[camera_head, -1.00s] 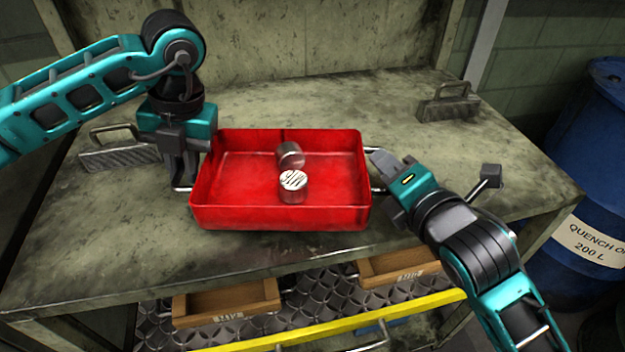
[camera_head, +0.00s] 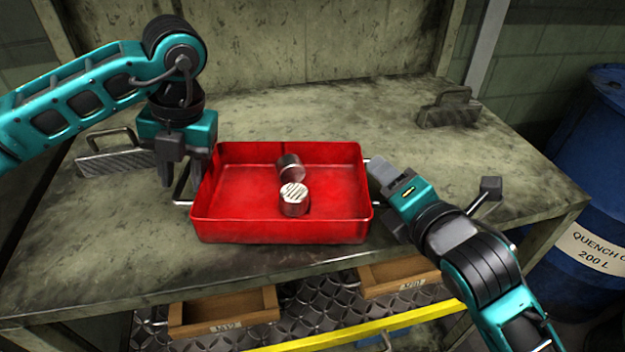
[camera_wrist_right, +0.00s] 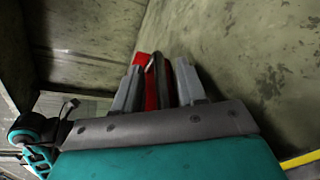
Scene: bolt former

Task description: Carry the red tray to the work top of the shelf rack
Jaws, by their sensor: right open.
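The red tray (camera_head: 280,228) sits flat on the worn work top (camera_head: 120,245) and holds two metal cylinders, one lying (camera_head: 290,167) and one with a striped top face (camera_head: 294,199). My left gripper (camera_head: 184,178) is open, its fingers apart just above the tray's left wire handle (camera_head: 182,200). My right gripper (camera_head: 378,178) is open at the tray's right handle (camera_head: 368,161). In the right wrist view its two fingers (camera_wrist_right: 156,88) stand apart with red tray (camera_wrist_right: 151,92) showing between them. Whether they touch the handle cannot be told.
A metal block with a handle (camera_head: 447,112) stands at the back right of the top, another (camera_head: 118,159) at the left. Wooden drawers (camera_head: 225,312) and a yellow bar (camera_head: 360,328) lie below the front edge. A blue drum (camera_head: 590,180) stands at the right.

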